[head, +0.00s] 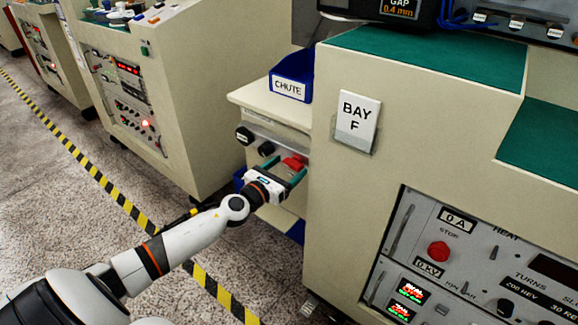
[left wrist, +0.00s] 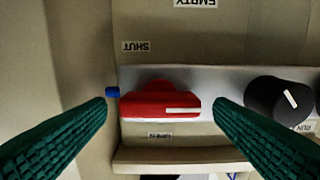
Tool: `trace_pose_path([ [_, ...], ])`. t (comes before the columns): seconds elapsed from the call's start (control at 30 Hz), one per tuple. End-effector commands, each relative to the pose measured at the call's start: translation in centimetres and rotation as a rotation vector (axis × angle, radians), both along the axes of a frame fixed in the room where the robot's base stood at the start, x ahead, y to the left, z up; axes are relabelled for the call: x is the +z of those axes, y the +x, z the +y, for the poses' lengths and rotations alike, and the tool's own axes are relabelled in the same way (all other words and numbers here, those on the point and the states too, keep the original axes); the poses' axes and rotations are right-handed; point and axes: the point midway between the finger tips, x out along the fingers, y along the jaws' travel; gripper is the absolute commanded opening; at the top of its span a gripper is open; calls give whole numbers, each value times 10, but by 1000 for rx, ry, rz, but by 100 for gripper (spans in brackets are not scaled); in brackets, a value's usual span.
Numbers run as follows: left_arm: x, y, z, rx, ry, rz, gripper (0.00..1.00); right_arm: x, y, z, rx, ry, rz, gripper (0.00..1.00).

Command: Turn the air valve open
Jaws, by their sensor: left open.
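The air valve is a red knob (head: 293,163) on the small grey panel below the chute, beside the BAY F cabinet. In the left wrist view the red knob (left wrist: 160,105) lies lengthwise across the picture, its white pointer line toward the right. An upside-down SHUT label (left wrist: 135,46) is above it, and a smaller label (left wrist: 152,136), hard to read, is below it. My left gripper (head: 284,171) is open in front of the panel. Its green fingers stand on either side of the knob, with gaps visible. My right gripper does not show.
A black knob (left wrist: 280,98) sits close to the right finger in the left wrist view. A blue CHUTE bin (head: 292,76) stands above the panel. The BAY F cabinet (head: 420,140) wall is close on the right. Yellow-black tape (head: 120,203) crosses the floor.

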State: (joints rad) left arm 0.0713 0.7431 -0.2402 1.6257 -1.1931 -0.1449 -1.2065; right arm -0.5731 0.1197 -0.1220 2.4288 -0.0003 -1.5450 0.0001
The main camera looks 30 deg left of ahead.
Motion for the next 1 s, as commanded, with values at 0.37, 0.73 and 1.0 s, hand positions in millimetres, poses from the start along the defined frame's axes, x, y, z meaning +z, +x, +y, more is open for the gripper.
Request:
trace_pose_path([
  [0.37, 0, 12, -1, 0, -1, 1, 76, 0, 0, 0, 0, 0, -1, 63],
  [0.73, 0, 12, -1, 0, -1, 0, 32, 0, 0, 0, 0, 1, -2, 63],
  [1.0, 0, 12, -1, 0, -34, 3, 32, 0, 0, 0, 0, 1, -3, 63],
])
